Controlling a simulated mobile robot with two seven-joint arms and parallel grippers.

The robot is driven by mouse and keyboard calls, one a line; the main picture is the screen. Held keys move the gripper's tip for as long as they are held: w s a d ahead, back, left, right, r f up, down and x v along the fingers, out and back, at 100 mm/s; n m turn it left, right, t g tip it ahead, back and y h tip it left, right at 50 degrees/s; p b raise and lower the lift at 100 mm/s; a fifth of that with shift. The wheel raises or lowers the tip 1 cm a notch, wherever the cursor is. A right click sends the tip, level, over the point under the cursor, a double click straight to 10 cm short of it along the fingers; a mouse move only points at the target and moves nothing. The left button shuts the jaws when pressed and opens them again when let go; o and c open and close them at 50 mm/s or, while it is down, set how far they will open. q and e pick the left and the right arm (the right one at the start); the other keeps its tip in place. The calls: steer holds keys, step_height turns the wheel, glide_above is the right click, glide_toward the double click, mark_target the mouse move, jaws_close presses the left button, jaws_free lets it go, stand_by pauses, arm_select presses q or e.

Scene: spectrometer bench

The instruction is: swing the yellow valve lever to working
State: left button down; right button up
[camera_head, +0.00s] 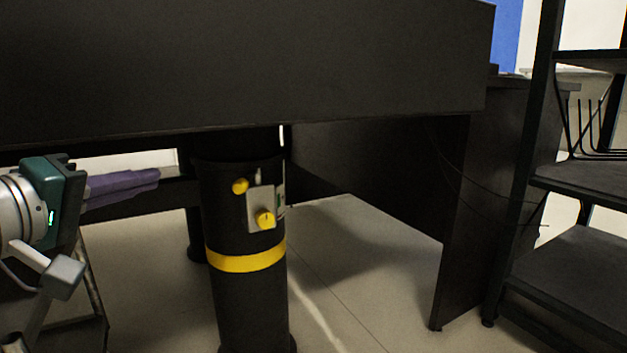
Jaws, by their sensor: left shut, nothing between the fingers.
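A small pale valve plate (261,208) is fixed to the black cylindrical leg (245,310) under the table. A yellow knob-like part (265,219) sits on the plate's lower part, and another yellow part (240,186) sticks out at its upper left. Which of them is the valve lever, and its exact setting, I cannot tell. My left gripper (156,178) comes in from the left with its purple fingers shut and empty. Its tips point right, toward the leg, and appear apart from the yellow parts in the picture. My right gripper is not in view.
The dark table (240,70) hangs low over the leg and spans the upper view. A yellow band (246,262) circles the leg. A dark panel (455,230) and a black shelf rack (580,260) stand at right. The pale floor (350,250) between is clear.

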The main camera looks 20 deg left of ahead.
arm_select(q)
steer(key=w+d+f+b, duration=0.3)
steer(key=w+b, duration=0.3)
steer(key=w, duration=0.4)
steer(key=shift+w+d+b, duration=0.15)
steer(key=shift+b, duration=0.25)
steer(key=shift+r, duration=0.1)
